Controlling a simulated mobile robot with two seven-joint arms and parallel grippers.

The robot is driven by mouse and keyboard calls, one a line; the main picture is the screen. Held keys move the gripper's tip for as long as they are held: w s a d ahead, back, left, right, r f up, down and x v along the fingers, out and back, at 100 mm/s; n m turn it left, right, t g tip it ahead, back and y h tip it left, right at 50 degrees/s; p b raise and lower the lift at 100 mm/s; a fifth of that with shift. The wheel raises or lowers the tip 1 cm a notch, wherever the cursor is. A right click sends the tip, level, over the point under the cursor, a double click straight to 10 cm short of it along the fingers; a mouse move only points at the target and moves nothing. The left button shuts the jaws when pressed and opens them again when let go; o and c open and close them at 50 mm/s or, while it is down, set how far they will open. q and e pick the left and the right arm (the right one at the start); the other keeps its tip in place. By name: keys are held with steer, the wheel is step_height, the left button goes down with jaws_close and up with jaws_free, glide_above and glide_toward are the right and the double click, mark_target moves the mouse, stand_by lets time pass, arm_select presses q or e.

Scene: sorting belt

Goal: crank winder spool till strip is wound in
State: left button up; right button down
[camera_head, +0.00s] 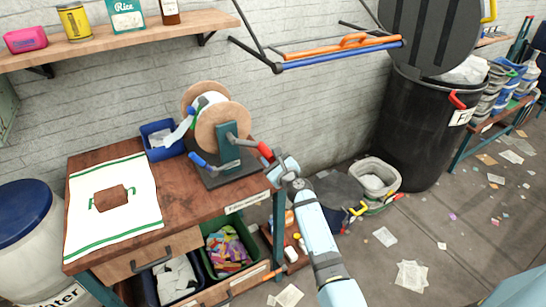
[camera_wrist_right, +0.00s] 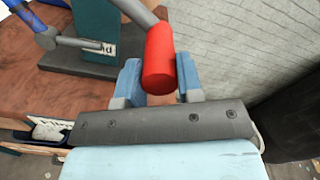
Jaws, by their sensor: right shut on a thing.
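The winder spool (camera_head: 210,140) has two round tan flanges and stands on a dark base with a teal post (camera_head: 228,146) at the workbench's right end. White strip (camera_head: 178,132) lies between the flanges, and a loose length hangs at the left towards a blue bin (camera_head: 153,130). The crank's red grip (camera_head: 264,151) points right, away from the post; it also shows large in the right wrist view (camera_wrist_right: 160,62). My right gripper (camera_head: 274,164) is shut on the red grip, with blue fingers (camera_wrist_right: 160,84) on either side. My left gripper is out of view.
A blue-handled lever (camera_head: 198,160) sits at the winder's front left. A white towel (camera_head: 142,190) covers the bench's left part. A shelf (camera_head: 130,38) with goods is above. A black bin (camera_head: 415,125) and grey buckets stand right, with litter on the floor.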

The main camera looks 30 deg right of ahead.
steer(key=shift+a+f, duration=0.1)
steer(key=shift+f, duration=0.05)
stand_by(0.3)
steer(key=c, duration=0.8)
jaws_free()
